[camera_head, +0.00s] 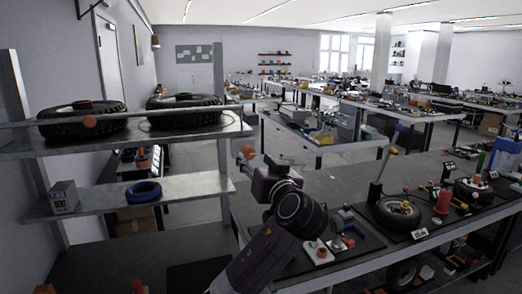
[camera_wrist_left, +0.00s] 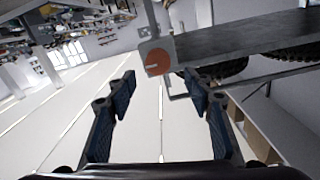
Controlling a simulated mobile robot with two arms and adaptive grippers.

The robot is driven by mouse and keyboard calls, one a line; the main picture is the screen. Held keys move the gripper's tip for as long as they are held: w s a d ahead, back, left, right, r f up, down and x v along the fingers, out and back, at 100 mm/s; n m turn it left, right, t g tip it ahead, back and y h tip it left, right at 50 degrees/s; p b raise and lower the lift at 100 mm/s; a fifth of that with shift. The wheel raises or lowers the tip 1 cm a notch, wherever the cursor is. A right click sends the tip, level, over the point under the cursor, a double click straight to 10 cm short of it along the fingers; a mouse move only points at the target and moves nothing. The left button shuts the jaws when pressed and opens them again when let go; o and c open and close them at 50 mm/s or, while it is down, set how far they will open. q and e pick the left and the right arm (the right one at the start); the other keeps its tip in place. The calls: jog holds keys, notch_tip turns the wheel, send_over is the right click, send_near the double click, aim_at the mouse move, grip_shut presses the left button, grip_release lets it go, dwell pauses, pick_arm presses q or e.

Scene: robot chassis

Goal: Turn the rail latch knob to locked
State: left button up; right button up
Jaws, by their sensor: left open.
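A rail (camera_head: 160,115) runs along the front of the upper shelf, in front of two black tyres. A round orange knob (camera_head: 247,151) shows near the right end of that shelf, just by my left gripper (camera_head: 252,163). In the left wrist view an orange knob (camera_wrist_left: 158,62) with a pale line mark sits on a pale plate. It is ahead of the two blue-padded fingers of my left gripper (camera_wrist_left: 163,84), which are spread apart with nothing between them. The knob looks clear of both fingers. My right gripper is out of view.
The lower shelf (camera_head: 180,190) holds a blue ring (camera_head: 143,191) and a small grey box (camera_head: 62,197). A workbench (camera_head: 350,190) with a small wheel (camera_head: 398,212) and several tools stands to the right. The shelf edge lies close to my left gripper.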

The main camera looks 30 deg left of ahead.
aim_at(249, 153)
pick_arm(q)
jog(key=p+x, duration=0.3)
jog(key=x, duration=0.3)
jog(key=shift+w, duration=0.15)
jog(key=shift+w+a, duration=0.2)
jog(key=shift+a, duration=0.1)
jog(key=shift+w+a+f+p, duration=0.1)
jog(key=shift+w+a+p, duration=0.1)
jog(key=shift+p, duration=0.1)
jog(key=shift+w+a+f, duration=0.1)
jog(key=shift+w+f, duration=0.05)
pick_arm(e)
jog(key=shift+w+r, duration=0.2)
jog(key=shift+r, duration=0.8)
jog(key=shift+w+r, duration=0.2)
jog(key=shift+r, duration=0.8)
